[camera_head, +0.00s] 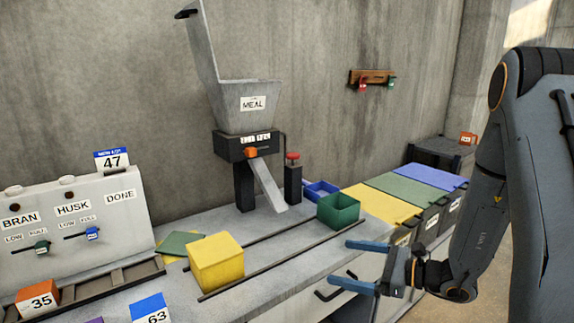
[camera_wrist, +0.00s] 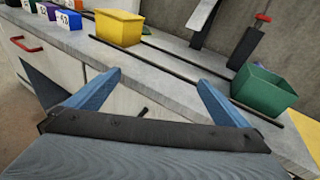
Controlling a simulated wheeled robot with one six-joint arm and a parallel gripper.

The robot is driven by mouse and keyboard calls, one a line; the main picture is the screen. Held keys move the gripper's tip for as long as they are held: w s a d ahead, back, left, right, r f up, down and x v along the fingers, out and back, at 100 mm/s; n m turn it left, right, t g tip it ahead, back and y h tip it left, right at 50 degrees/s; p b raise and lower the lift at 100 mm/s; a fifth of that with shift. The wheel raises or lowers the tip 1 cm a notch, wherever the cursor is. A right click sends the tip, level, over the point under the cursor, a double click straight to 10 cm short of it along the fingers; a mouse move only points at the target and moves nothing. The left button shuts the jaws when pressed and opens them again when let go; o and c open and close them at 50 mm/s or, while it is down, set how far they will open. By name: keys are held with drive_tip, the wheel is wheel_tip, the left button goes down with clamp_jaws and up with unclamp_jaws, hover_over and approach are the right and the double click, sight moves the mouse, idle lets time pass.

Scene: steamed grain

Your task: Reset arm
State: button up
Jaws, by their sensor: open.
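My gripper (camera_head: 364,266) is open, its two blue fingers spread apart with nothing between them. It hangs in front of the counter's front edge, to the right in the head view. In the wrist view my gripper (camera_wrist: 160,95) points at the counter front, with the yellow box (camera_wrist: 119,27) beyond it to the left and the green box (camera_wrist: 263,90) to the right. In the head view the yellow box (camera_head: 217,264) and the green box (camera_head: 338,210) stand on the counter by the dark rails, both apart from my fingers.
The MEAL hopper (camera_head: 248,105) with its chute (camera_head: 267,185) stands at the back. A blue box (camera_head: 321,189) sits behind the green box. Number blocks (camera_head: 38,299) and the BRAN/HUSK panel (camera_head: 75,225) are at left. Lidded bins (camera_head: 415,193) stand at right. The counter between the boxes is clear.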

drive_tip(key=s+a+n+g+h, duration=0.25)
drive_tip(key=s+n+g, duration=0.25)
drive_tip(key=s, duration=0.3)
drive_tip(key=s+a+n+g+h, duration=0.2)
drive_tip(key=s+a+n+g, duration=0.1)
drive_tip(key=s+n+g, duration=0.4)
drive_tip(key=s+d+r+n+t+h, duration=0.3)
drive_tip(key=d+n+h, duration=0.5)
drive_tip(key=n, duration=0.3)
drive_tip(key=shift+s+d+r+t+h, duration=0.25)
drive_tip(key=shift+s+t+h, duration=0.3)
drive_tip(key=shift+s+t, duration=0.3)
